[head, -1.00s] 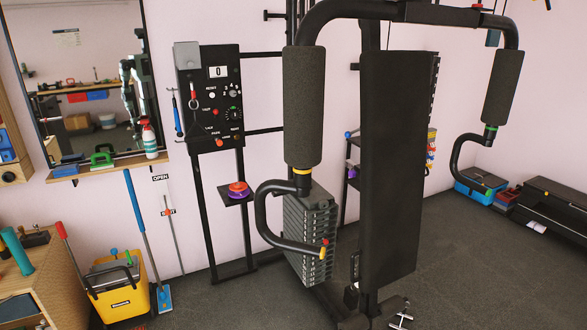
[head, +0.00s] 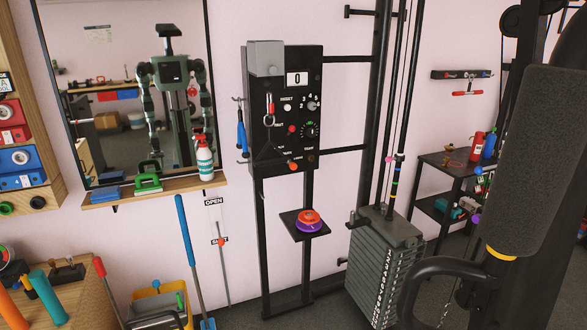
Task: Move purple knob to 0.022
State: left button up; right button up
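A black control panel (head: 290,112) hangs on the wall near the middle, with a white display reading 0 and several small knobs and buttons. No knob on its face looks clearly purple. A round purple piece (head: 308,228) with a red-orange top sits on a small black shelf (head: 293,236) below the panel; I cannot tell whether it is a knob. Small coloured bands, one purplish, ring a cable above the weight stack. Neither of my grippers shows directly; my body appears only as a reflection in the mirror (head: 110,130).
The weight stack (head: 376,275) stands right of the panel frame, and a dark padded arm (head: 535,150) fills the right side. A blue-handled mop (head: 187,240) leans at the wall. A wooden bench (head: 85,300) and yellow bucket (head: 148,300) are lower left.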

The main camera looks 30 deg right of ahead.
aim_at(475, 218)
jog(key=i+z, duration=0.35)
jog(key=i+j+z, duration=0.1)
jog(key=i+z, duration=0.25)
jog(key=i+j+z, duration=0.2)
jog(key=i+z, duration=0.15)
jog(key=i, duration=0.05)
